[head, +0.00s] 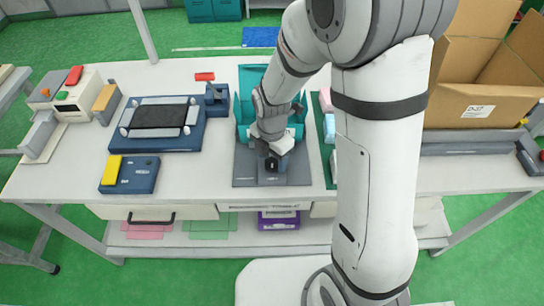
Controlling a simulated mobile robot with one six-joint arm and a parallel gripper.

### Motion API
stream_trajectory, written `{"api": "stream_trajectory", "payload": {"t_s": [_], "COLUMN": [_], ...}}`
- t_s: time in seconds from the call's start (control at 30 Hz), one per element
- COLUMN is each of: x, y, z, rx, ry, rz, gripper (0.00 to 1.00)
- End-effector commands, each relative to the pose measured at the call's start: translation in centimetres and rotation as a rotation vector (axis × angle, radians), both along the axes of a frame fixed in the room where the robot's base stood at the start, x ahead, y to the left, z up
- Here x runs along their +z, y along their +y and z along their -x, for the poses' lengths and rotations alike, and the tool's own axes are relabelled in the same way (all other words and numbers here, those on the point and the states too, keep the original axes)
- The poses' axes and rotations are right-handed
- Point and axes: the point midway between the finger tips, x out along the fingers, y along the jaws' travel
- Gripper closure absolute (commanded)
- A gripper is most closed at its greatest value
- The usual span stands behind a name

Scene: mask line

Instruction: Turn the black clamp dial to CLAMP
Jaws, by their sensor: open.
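My gripper (271,158) points down at the end of my white and grey arm, over the front of a grey fixture plate (243,173) at the middle of the table. Its fingers are small and dark here and seem open. A small black part on a dark grey block (272,179), right at the fingertips, seems to be the clamp dial; its markings are too small to read. I cannot tell whether the fingers touch it or stand around it. A teal fixture (242,105) stands behind, partly hidden by my arm.
Left of the plate are a blue tray (120,139) with a dark panel, a blue box with a yellow part (143,174), and a device with red and green buttons (75,98). An open cardboard box (478,85) stands right. White tabletop (205,165) is bare beside the plate.

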Motion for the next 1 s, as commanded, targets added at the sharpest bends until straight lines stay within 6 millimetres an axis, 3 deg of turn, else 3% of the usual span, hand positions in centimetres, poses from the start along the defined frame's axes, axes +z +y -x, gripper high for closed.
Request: {"api": "stream_trajectory", "payload": {"t_s": [0.37,0.9,1.0], "x": [-0.8,-0.76,-0.76], "y": [-0.15,-0.2,-0.19], "z": [-0.02,-0.04,-0.09], "rx": [-0.005,-0.006,-0.01], "ry": [0.0,-0.001,-0.001], "rz": [0.0,-0.001,-0.001], "gripper": [0.41,0.84,0.85]}}
